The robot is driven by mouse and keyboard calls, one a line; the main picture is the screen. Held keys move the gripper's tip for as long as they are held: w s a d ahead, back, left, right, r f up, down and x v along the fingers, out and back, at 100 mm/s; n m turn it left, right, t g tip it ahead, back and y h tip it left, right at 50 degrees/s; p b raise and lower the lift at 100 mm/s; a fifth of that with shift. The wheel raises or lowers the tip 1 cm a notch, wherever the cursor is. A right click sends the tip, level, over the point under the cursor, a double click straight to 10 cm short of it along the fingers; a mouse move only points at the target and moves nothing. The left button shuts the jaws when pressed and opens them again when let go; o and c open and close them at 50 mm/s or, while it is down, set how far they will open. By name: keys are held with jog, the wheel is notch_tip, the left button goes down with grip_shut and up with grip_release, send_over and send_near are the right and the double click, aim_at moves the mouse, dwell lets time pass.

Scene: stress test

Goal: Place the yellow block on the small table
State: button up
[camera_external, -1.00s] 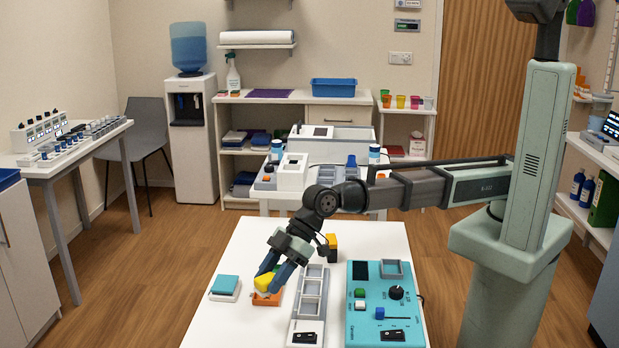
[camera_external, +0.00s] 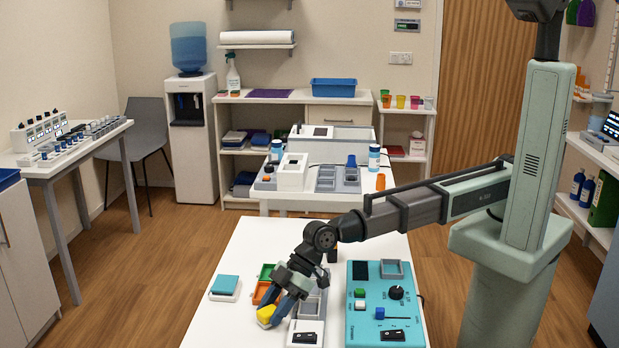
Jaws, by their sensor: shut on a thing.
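My gripper (camera_external: 277,313) is shut on the yellow block (camera_external: 265,315). I cannot tell whether the block touches the tabletop. Which table is meant by the small table is not clear from the picture.
A teal-topped white box (camera_external: 225,286) sits to the left. A grey compartment strip (camera_external: 309,308) and a teal control panel (camera_external: 382,318) stand to the right. The front-left tabletop is bare.

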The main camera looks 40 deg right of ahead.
jog(key=o, duration=0.8)
jog(key=shift+f, duration=0.15)
jog(key=v, duration=1.1)
jog(key=shift+o, duration=0.3)
jog(key=shift+d+r, duration=0.25)
jog(key=shift+r, duration=0.1)
jog(key=shift+o, duration=1.3)
jog(key=shift+d+r, duration=0.15)
